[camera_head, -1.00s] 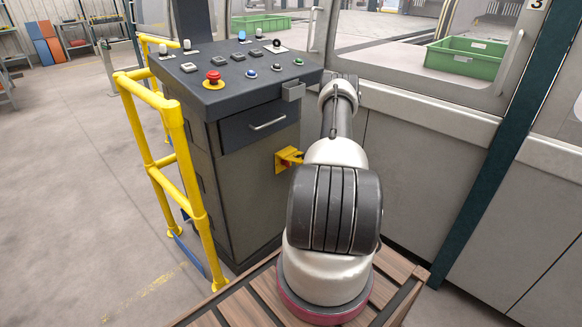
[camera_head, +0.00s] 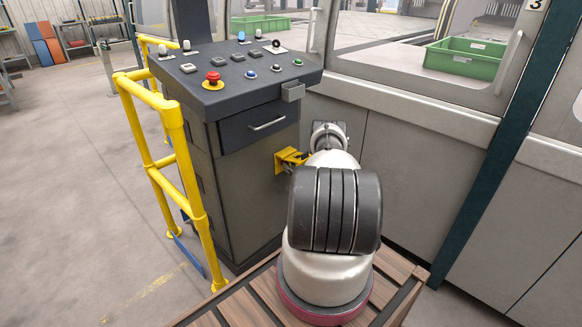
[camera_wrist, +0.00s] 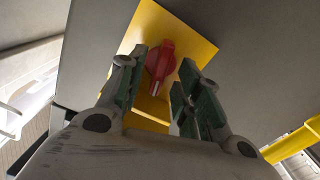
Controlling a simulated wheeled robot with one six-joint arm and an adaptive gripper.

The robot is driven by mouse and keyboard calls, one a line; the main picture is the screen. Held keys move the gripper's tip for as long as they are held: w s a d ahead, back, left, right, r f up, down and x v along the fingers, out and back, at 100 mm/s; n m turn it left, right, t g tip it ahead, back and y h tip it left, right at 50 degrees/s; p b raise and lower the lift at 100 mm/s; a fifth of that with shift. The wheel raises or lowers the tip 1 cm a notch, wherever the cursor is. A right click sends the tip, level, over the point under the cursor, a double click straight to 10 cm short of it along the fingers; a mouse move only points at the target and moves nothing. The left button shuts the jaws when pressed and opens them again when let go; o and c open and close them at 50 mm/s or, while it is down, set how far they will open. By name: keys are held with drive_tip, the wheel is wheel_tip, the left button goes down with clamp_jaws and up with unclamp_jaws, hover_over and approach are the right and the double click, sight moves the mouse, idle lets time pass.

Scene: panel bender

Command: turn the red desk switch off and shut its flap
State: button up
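The red desk switch (camera_wrist: 160,62) is a red rotary handle on a yellow plate (camera_wrist: 192,38) in the wrist view. A yellow part, likely its flap (camera_wrist: 150,106), juts out below the handle, partly hidden by my gripper. In the head view the yellow switch housing (camera_head: 288,158) is on the desk's side below the drawer, with its flap standing out; the red handle is not visible there. My gripper (camera_wrist: 162,76) is open, its green-padded fingers on either side of the handle in the picture. I cannot tell whether they touch it.
The grey desk (camera_head: 240,185) carries buttons and a red emergency stop (camera_head: 213,77) on top. Yellow railing (camera_head: 182,150) stands on its left. Machine panels (camera_head: 420,170) rise behind my arm. Open floor (camera_head: 80,190) lies left of the railing.

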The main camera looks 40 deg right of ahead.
drive_tip(key=shift+w, duration=0.2)
clamp_jaws()
drive_tip(key=shift+n, duration=0.3)
drive_tip(key=shift+a+f+n, duration=0.1)
drive_tip(key=shift+n, duration=3.5)
drive_tip(key=shift+a+f+n, duration=0.1)
drive_tip(key=shift+n, duration=3.5)
